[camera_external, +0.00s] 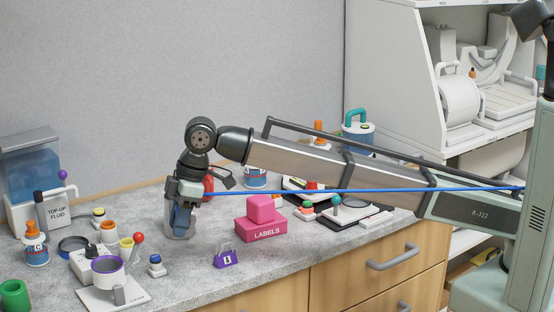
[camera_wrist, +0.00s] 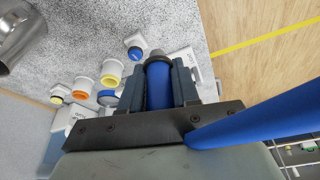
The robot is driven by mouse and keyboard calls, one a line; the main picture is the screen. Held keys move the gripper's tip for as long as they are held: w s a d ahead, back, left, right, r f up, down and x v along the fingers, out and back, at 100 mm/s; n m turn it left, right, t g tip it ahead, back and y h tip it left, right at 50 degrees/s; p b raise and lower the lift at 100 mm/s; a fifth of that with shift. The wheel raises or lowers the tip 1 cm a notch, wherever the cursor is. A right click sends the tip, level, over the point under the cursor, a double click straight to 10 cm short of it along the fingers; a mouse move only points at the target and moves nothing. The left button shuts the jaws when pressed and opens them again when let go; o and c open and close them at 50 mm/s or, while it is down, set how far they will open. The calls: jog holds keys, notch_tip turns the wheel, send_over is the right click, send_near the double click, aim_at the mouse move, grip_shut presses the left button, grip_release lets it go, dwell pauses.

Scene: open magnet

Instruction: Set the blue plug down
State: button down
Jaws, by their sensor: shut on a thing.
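My gripper (camera_wrist: 158,75) is shut on a blue cylindrical plug (camera_wrist: 157,88), which sits between the two dark fingers in the wrist view. The plug has a pale grey tip, pointing away from the gripper. In the external view my gripper (camera_external: 183,228) hangs pointing down over the left part of the grey worktop (camera_external: 225,280), in front of or at a metal cup. The plug is hard to tell from the fingers there. I cannot tell whether its tip touches the worktop.
A metal cup (camera_wrist: 18,38) stands close by. A small white piece with a blue top (camera_external: 155,266) stands nearer the front. Yellow and orange pots, a white stand (camera_external: 112,290) and a purple clip (camera_external: 227,257) are around.

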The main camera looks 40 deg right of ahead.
notch_tip(320, 180, up, 3)
jog(key=w+d+m+t, duration=0.1)
jog(key=w+d+m, duration=0.2)
jog(key=w+d, duration=0.95)
jog(key=w+d+m, duration=0.2)
jog(key=w+d, duration=0.8)
jog(key=w, duration=0.6)
jog(key=w+d+m+h, duration=0.1)
jog(key=w+d+m, duration=0.1)
jog(key=w+d, duration=0.65)
jog(key=w+d+m+t, duration=0.1)
jog(key=w+d, duration=0.2)
jog(key=d, duration=1)
jog(key=w+d+m+h, duration=0.1)
jog(key=w+d+m, duration=0.1)
jog(key=w+d, duration=0.6)
jog(key=shift+s+d+f, duration=0.3)
jog(key=shift+d+f, duration=0.1)
jog(key=shift+f, duration=2.15)
jog(key=shift+s+d+f, duration=0.25)
jog(key=shift+d+f, duration=0.1)
jog(key=shift+f, duration=2.2)
jog(key=shift+s+d+f, duration=0.3)
jog(key=shift+d+f, duration=0.1)
jog(key=shift+f, duration=2.15)
